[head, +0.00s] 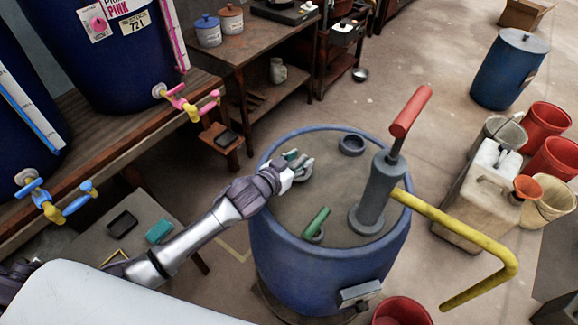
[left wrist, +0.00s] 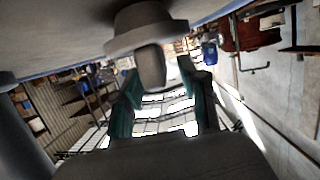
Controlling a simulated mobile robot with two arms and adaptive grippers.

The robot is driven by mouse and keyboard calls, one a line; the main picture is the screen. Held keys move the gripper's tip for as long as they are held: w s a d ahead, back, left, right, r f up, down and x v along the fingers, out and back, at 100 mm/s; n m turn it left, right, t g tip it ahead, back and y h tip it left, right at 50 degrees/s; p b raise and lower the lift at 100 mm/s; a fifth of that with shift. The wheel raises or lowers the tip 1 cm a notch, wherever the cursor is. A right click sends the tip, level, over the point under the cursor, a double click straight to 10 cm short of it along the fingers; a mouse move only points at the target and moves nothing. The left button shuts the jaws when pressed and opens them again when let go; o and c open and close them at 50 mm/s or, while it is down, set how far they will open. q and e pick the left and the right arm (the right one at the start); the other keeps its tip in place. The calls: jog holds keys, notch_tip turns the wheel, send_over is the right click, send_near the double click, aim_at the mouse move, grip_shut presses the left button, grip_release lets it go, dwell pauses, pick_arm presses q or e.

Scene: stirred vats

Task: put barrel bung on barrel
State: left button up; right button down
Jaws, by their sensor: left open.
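The blue barrel (head: 300,262) stands upright at the middle of the head view, with a grey-brown top. My left gripper (head: 298,164) is over the far left part of that top. In the left wrist view my open gripper (left wrist: 163,108) has its teal finger pads apart. A grey piece with a wide flange and a narrower knob (left wrist: 151,68), probably the barrel bung, is at the barrel top; its knob lies in front of the finger gap. I cannot tell whether the fingers touch it; the gripper mostly hides it in the head view. My right gripper is not in view.
A grey pump (head: 376,190) with a red handle and yellow spout stands on the barrel top. A grey ring (head: 352,144) and a green-handled fitting (head: 316,224) are also there. A beige canister (head: 478,205) and several buckets stand right. A wooden bench (head: 120,128) is left.

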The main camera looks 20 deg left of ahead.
pick_arm(q)
jog(key=v, duration=1.2)
jog(key=shift+w, duration=0.1)
